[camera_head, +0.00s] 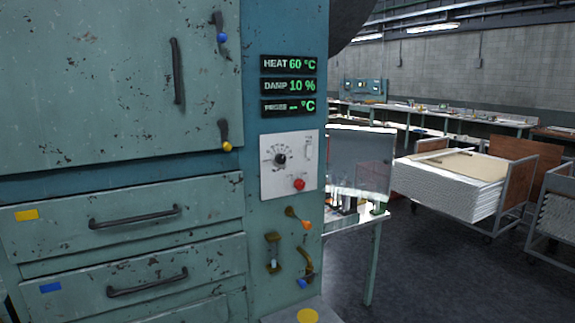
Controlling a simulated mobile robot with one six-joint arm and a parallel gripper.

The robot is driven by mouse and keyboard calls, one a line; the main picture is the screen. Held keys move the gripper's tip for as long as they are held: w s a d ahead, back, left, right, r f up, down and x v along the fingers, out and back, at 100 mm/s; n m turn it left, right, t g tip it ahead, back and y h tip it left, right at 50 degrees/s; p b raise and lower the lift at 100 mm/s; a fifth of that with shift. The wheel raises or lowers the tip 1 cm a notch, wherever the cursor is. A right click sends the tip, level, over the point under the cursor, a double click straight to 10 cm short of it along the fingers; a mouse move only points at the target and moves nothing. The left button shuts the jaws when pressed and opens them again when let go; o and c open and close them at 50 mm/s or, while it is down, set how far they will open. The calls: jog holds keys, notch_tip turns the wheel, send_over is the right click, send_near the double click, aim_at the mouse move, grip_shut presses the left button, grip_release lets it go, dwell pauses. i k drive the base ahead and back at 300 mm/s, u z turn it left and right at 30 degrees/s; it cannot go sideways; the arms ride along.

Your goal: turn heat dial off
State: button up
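The heat dial is a small black knob (280,159) with a ring of printed marks, on a white panel (268,182) on the cabinet's right face. Its exact pointer setting is too small to read. A display (289,64) above it reads HEAT 60 °C, with DAMP 10 % and a blank PROBE line below. A red button (299,184) sits below right of the dial, and a small switch (308,149) sits above right of it. My gripper is not in view.
The teal cabinet (90,85) fills the left, with drawers (130,218) below its door. Several small levers, one orange-tipped (306,224), stick out under the panel. A bench (350,222) stands to the right, and a loaded cart (450,190) beyond it. Dark floor between is clear.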

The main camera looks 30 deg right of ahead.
aim_at(280, 159)
jog(key=k, duration=1.2)
jog(key=u, duration=0.4)
jog(key=i, duration=2.2)
jog(key=z, duration=0.25)
